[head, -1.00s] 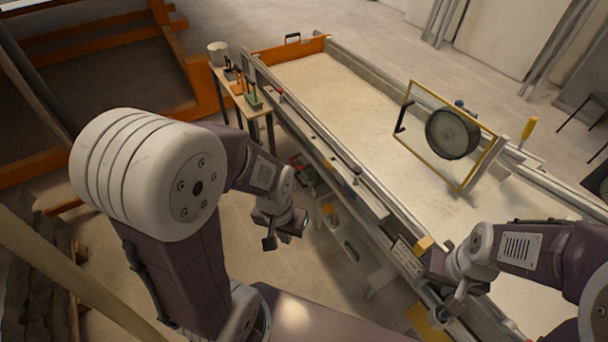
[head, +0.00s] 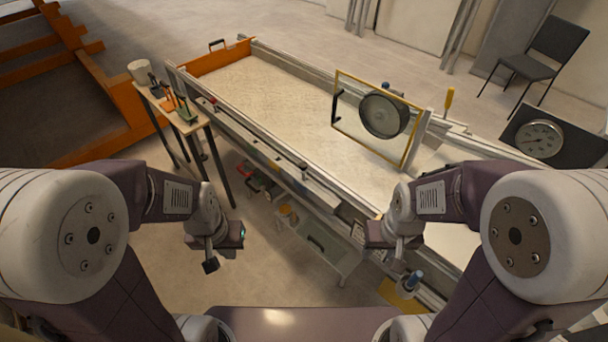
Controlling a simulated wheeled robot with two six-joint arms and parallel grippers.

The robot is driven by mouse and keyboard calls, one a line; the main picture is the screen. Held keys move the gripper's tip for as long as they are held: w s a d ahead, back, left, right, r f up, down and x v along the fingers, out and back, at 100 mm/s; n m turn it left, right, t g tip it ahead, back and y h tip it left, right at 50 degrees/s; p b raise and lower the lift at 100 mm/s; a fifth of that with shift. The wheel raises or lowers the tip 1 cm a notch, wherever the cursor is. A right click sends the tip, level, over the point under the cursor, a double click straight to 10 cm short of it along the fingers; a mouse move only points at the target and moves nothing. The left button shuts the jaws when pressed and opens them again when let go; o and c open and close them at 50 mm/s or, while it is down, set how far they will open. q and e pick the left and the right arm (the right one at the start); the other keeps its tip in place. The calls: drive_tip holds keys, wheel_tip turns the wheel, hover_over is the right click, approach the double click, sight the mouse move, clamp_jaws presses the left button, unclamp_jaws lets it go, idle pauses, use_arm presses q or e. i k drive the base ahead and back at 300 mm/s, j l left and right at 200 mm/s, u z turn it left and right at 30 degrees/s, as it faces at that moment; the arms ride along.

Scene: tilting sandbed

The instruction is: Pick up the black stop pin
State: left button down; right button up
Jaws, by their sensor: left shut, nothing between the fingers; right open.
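I cannot make out a black stop pin for certain in the head view. The long sandbed (head: 262,92) runs from the back left toward the lower right, with pale sand between its metal rails. My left gripper (head: 211,264) hangs over the floor, left of the sandbed's near side and apart from it, shut and empty. My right gripper (head: 399,262) is above the sandbed's near rail at the lower right. It is open, and its fingers are small and partly hidden by the wrist.
A yellow-edged clear panel (head: 350,122) with a round dark disc (head: 383,115) stands across the sandbed. A small side table (head: 199,124) holds small tools and a pot (head: 139,71). A dial gauge (head: 540,139) is at the right. A blue-topped item (head: 415,278) is near my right gripper.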

sight(303, 165)
drive_tip(key=i+j+z, duration=0.25)
drive_tip(key=j+z, duration=0.15)
drive_tip(key=j, duration=0.15)
drive_tip(key=i+j+z, duration=0.15)
drive_tip(key=j+z, duration=0.7)
drive_tip(key=j, duration=0.35)
drive_tip(key=j+z, duration=0.4)
drive_tip(key=j, duration=0.25)
drive_tip(key=k+j+z, duration=0.15)
drive_tip(key=j+z, duration=0.25)
drive_tip(key=j, duration=0.2)
